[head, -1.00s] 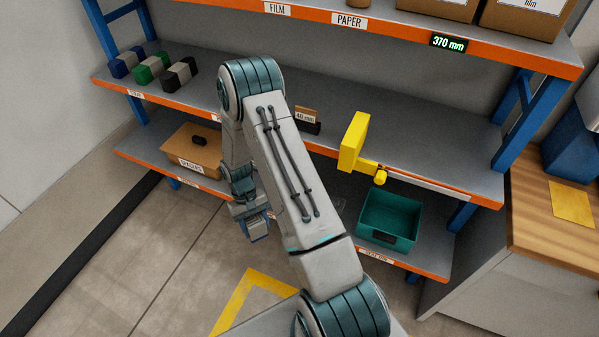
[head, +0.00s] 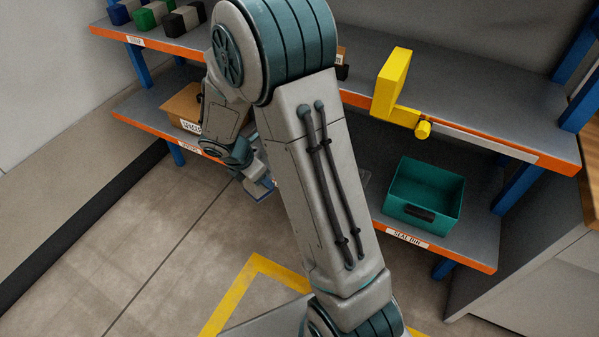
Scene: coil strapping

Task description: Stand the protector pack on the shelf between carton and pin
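My gripper (head: 262,187) hangs in front of the lower shelf, right of the brown carton (head: 186,108) labelled as spacers. It is small and partly behind my arm, so its fingers and anything between them are unclear. I cannot identify the protector pack for certain; a faint clear object (head: 364,186) shows at the right side of my arm above the lower shelf. A yellow bracket with a round knob (head: 396,92) sits on the upper shelf's front edge; I cannot tell whether it is the pin. A small brown-and-black item (head: 342,67) behind it to the left is mostly hidden by my arm.
A teal seal bin (head: 424,192) stands on the right of the lower shelf (head: 470,235). Blue, green and black blocks (head: 153,15) lie at the upper shelf's left. The upper shelf (head: 490,95) is bare right of the bracket. A blue post (head: 520,185) stands at right.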

